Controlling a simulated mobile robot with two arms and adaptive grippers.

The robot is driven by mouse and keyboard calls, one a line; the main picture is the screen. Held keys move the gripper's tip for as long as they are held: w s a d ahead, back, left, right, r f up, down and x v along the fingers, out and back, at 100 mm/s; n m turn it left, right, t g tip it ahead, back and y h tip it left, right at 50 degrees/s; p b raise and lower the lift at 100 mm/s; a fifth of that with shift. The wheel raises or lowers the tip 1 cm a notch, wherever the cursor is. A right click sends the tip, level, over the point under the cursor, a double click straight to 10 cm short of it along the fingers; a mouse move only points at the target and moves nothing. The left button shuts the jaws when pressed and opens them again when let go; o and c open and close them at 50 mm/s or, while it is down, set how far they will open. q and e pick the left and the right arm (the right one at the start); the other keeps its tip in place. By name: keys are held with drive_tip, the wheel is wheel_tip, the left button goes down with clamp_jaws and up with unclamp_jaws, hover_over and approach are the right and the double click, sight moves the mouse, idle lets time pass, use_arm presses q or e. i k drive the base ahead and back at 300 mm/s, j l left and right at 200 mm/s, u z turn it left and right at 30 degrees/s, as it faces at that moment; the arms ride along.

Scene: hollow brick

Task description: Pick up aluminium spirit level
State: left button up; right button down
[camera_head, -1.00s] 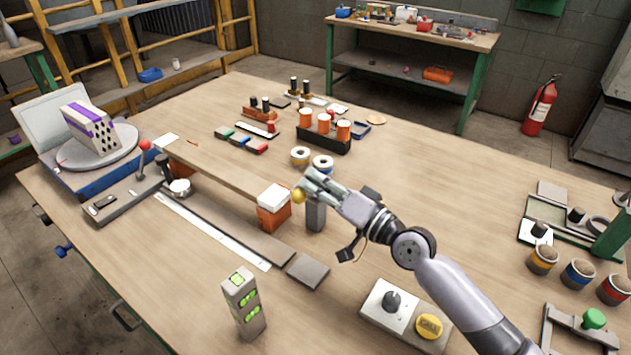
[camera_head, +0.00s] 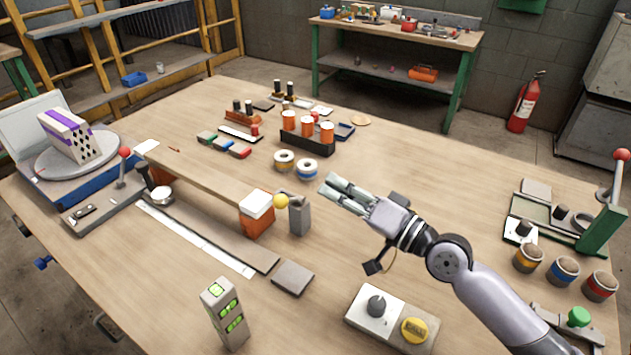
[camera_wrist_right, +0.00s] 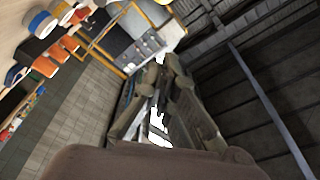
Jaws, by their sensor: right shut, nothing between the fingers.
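The aluminium spirit level (camera_head: 226,316) stands upright on the table near the front edge, left of centre in the head view. It is a grey bar with several green vials. My right gripper (camera_head: 340,189) is above the table's middle, well behind and to the right of the level, not touching it. Its fingers are together and empty. The gripper fingers (camera_wrist_right: 155,100) also show in the right wrist view, where the level is not seen. My left gripper is out of view.
A grey post with a yellow ball (camera_head: 281,201) stands just left of my right gripper, beside an orange block with a white top (camera_head: 256,214). A flat grey plate (camera_head: 292,278) and a control box with a yellow button (camera_head: 415,329) lie nearer the front.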

sight(221, 301)
drive_tip(key=k+j, duration=1.65)
